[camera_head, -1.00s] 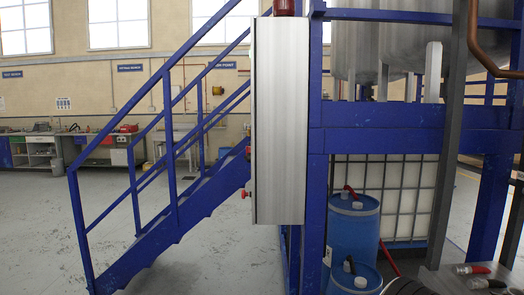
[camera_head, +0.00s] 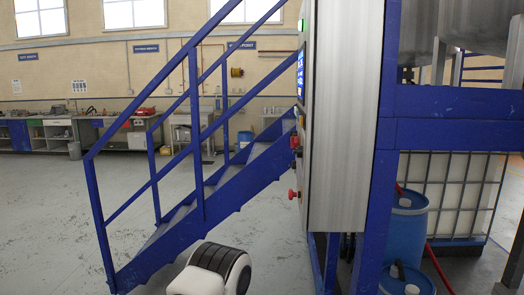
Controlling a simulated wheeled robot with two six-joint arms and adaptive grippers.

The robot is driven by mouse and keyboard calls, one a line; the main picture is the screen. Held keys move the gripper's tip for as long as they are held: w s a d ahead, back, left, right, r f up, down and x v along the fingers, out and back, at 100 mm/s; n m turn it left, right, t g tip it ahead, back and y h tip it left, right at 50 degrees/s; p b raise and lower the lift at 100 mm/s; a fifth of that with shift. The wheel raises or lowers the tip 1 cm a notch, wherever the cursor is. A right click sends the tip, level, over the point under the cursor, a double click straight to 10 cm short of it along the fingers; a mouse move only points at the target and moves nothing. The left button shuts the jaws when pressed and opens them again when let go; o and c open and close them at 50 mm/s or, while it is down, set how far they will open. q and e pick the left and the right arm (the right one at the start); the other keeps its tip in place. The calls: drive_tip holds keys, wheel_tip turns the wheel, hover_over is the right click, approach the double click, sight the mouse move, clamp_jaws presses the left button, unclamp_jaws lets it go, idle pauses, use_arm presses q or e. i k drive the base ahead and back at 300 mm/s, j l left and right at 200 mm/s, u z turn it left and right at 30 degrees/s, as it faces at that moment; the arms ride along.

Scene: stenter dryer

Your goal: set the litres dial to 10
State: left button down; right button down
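A grey control cabinet (camera_head: 340,120) is fixed to the blue frame, seen mostly from its side. Its front faces left and shows only edge-on, with a blue-lit screen (camera_head: 300,72), a green light (camera_head: 300,25) and red knobs (camera_head: 293,194). I cannot make out a litres dial at this angle. A white and black rounded part (camera_head: 212,270), probably of my own arm, shows at the bottom. Neither gripper is in view.
Blue stairs with railings (camera_head: 190,205) stand left of the cabinet. Blue drums (camera_head: 405,235) and a caged white tank (camera_head: 455,190) are at the right. Open grey floor (camera_head: 60,220) lies at the left. Workbenches (camera_head: 45,132) line the back wall.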

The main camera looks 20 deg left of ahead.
sight(299, 152)
drive_tip(key=i+j+u, duration=0.1)
drive_tip(key=i+j, duration=0.15)
drive_tip(key=j, duration=0.25)
drive_tip(key=i+j+u, duration=0.1)
drive_tip(key=i+j, duration=0.15)
drive_tip(key=j, duration=0.2)
drive_tip(key=i+j+u, duration=0.1)
drive_tip(key=i+j, duration=0.15)
drive_tip(key=j, duration=0.2)
